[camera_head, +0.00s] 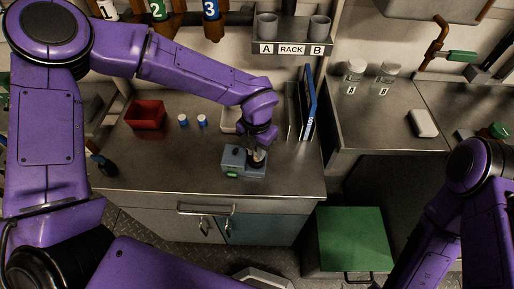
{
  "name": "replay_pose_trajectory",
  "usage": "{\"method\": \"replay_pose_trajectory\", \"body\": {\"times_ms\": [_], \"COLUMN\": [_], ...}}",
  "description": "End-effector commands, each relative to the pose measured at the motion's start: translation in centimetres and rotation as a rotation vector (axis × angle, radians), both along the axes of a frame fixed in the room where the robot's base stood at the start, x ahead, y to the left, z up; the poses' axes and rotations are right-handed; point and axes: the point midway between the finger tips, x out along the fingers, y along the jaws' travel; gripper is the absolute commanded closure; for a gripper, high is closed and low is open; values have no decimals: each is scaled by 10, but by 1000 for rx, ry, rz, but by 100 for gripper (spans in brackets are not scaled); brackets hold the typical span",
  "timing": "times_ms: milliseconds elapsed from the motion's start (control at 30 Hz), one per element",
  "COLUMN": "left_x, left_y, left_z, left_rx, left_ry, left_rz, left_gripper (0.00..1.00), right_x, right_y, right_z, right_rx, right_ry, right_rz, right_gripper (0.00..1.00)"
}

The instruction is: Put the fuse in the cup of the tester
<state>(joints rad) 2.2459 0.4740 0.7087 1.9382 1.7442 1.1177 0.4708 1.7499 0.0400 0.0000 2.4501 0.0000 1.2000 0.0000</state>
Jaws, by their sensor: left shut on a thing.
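The tester (236,158) is a small grey-blue box with a green display, on the steel worktop near its front edge. Its dark round cup appears at its right side, partly covered by my gripper. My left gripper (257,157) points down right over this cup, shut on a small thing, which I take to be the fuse. The fuse is mostly hidden between the fingers, and I cannot tell whether it is inside the cup or just above it. My right arm shows at the lower right, but its gripper is out of view.
On the worktop (160,172) are a red bin (146,114), two small blue-and-white cylinders (192,120), a white tray (229,120) and a blue binder (308,104). A rack (292,48) with two cups hangs behind. A green-topped box (352,238) stands lower right.

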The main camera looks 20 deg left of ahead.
Motion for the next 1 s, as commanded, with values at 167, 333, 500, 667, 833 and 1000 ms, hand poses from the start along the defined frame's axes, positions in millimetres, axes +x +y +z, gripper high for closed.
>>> {"method": "replay_pose_trajectory", "body": {"times_ms": [167,333,500,667,833,1000], "left_x": [0,0,0,0,0,1], "left_y": [0,0,0,0,0,0], "left_z": [-6,-7,-9,-9,-4,25], "left_rx": [-1,-1,-1,-1,-1,-3], "left_ry": [-3,-2,-2,-2,-3,-6], "left_rz": [0,0,0,0,0,2], "left_gripper": [100,100,52,52,52,52], "right_x": [0,0,0,0,0,0], "right_y": [0,0,0,0,0,0], "right_z": [0,-1,-1,-1,1,-3], "right_rx": [0,0,0,0,0,0], "right_ry": [0,0,0,0,0,0], "right_rz": [0,0,0,0,0,0], "right_gripper": [79,79,79,79,79,79]}}
